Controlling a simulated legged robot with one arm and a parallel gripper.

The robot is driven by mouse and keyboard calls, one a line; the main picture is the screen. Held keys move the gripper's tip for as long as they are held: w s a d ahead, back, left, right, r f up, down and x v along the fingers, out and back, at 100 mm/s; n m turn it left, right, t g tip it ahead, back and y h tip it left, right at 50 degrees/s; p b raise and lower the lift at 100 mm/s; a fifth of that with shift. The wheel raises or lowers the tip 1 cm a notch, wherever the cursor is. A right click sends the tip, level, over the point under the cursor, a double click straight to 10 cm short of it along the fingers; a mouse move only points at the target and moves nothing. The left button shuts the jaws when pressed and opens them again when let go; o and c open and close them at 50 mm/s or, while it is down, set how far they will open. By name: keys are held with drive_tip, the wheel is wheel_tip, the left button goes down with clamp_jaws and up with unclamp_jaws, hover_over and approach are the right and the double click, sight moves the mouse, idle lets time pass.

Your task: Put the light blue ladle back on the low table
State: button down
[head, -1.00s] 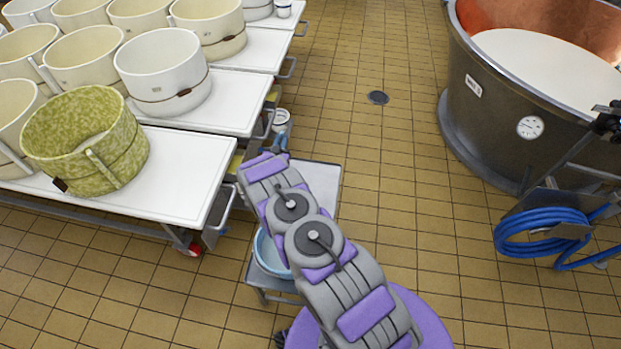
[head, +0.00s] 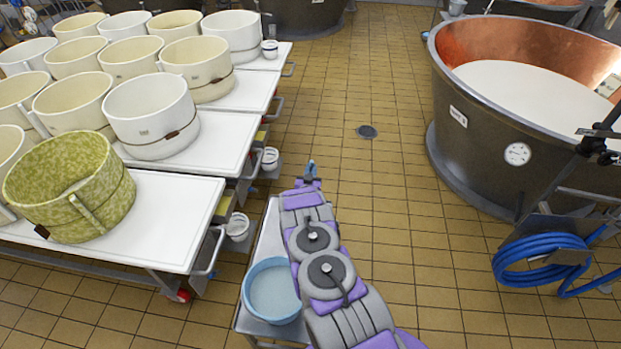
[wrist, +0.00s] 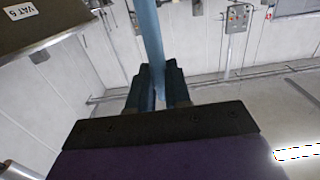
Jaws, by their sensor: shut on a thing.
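My gripper (head: 308,181) is at the far end of my outstretched arm, past the far right corner of the low table. In the wrist view my gripper (wrist: 158,88) is shut on the light blue ladle (wrist: 151,32), whose handle runs up between the dark fingers and out of the top of the picture. In the head view only a small blue bit of the ladle (head: 311,167) shows; its bowl cannot be made out. The low metal table (head: 268,240) stands below and left of my arm, which hides its right side.
A light blue basin (head: 272,291) takes up the near part of the low table. White carts (head: 165,215) with moulds, one of them mottled green (head: 70,190), stand to the left. A copper vat (head: 500,110) and coiled blue hose (head: 540,260) are to the right. Floor between is clear.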

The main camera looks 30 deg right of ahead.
drive_tip(key=f, duration=0.2)
drive_tip(key=f+b, duration=0.1)
drive_tip(key=shift+a+f, duration=0.25)
drive_tip(key=shift+a, duration=0.05)
drive_tip(key=c, duration=1.3)
unclamp_jaws()
drive_tip(key=shift+d, duration=0.1)
drive_tip(key=shift+o, duration=1.1)
drive_tip(key=shift+a, duration=0.3)
drive_tip(key=shift+r, duration=0.1)
